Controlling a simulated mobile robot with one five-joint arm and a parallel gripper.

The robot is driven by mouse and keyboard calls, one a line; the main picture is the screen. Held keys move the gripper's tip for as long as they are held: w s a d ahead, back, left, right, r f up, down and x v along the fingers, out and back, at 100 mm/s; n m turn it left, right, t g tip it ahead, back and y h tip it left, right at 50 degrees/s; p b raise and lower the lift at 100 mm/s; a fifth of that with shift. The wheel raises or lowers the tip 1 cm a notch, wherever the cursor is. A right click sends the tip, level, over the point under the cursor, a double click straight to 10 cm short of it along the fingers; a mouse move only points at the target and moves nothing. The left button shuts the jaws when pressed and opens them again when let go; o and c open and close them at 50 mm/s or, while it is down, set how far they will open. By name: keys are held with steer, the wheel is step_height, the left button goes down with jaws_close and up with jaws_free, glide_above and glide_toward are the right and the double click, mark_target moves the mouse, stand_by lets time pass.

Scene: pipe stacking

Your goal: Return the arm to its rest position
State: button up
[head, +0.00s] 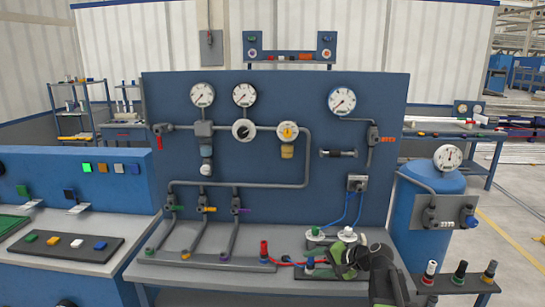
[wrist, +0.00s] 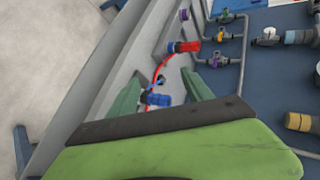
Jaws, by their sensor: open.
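My gripper (head: 342,262) is low over the right half of the bench in the head view, its green body partly hidden by my own arm. In the wrist view its two green fingers (wrist: 160,92) are apart, so it is open. A blue fitting (wrist: 156,99) shows between the fingers with gaps on both sides; it also shows just left of my gripper in the head view (head: 310,263). A red hose (wrist: 157,72) runs from it toward a red fitting (wrist: 184,46), which stands upright in the head view (head: 264,249).
A blue panel (head: 270,110) with gauges and pipes rises behind the bench (head: 190,272). White discs (head: 347,235) lie behind my gripper. A blue tank (head: 438,210) and several upright fittings (head: 460,271) stand to the right. The space above the bench front is clear.

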steer(key=s+a+f+n+g+h+p, duration=0.2)
steer(key=s+a+f+n+g+h, duration=0.15)
steer(key=s+a, duration=0.5)
steer(key=s+d+f+n+g+h, duration=0.3)
steer(key=s+d+f+n+h, duration=0.1)
steer(key=s+d, duration=0.5)
steer(key=shift+s+d+f+h, duration=0.15)
steer(key=shift+d+f+h, duration=0.15)
steer(key=shift+d+h, duration=0.35)
